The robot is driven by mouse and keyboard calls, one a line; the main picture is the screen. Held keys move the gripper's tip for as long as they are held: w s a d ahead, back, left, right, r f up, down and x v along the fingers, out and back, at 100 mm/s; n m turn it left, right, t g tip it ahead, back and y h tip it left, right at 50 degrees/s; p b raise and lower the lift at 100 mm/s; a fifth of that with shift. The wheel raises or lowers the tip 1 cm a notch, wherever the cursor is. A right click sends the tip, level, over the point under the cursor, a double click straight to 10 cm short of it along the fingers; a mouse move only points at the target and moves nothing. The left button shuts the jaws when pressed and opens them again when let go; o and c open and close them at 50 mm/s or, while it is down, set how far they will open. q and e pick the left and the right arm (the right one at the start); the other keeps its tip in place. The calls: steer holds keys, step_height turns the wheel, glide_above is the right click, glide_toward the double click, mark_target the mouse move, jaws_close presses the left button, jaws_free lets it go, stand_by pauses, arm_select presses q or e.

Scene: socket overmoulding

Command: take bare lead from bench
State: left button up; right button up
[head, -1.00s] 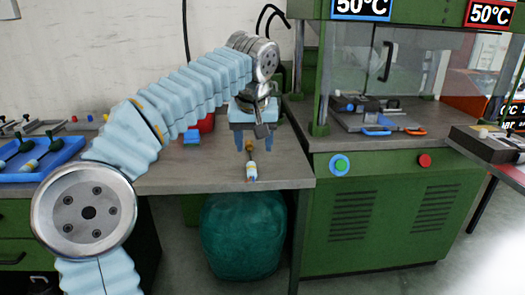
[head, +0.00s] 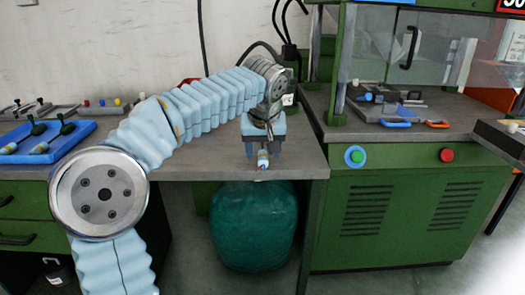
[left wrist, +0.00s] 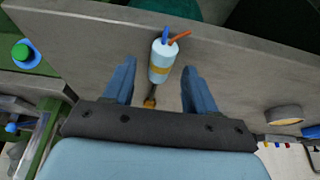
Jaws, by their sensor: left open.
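In the left wrist view the gripper (left wrist: 160,70) has a clear gap on each side of the lead. The lead's thin brass-coloured end runs back under the gripper body. My right gripper is not in view.
The grey bench (head: 205,170) is clear around the lead. A blue tray (head: 78,147) with several dark-handled leads is at the left. A green press cabinet (head: 400,215) stands to the right of the bench. A teal sack (head: 252,225) sits below.

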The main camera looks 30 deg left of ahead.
arm_select(q)
steer(key=shift+w+a+f, duration=0.15)
steer(key=shift+w+f, duration=0.05)
steer(key=shift+f, duration=0.35)
steer(key=shift+c, duration=0.2)
jaws_close()
steer(key=shift+r, duration=0.15)
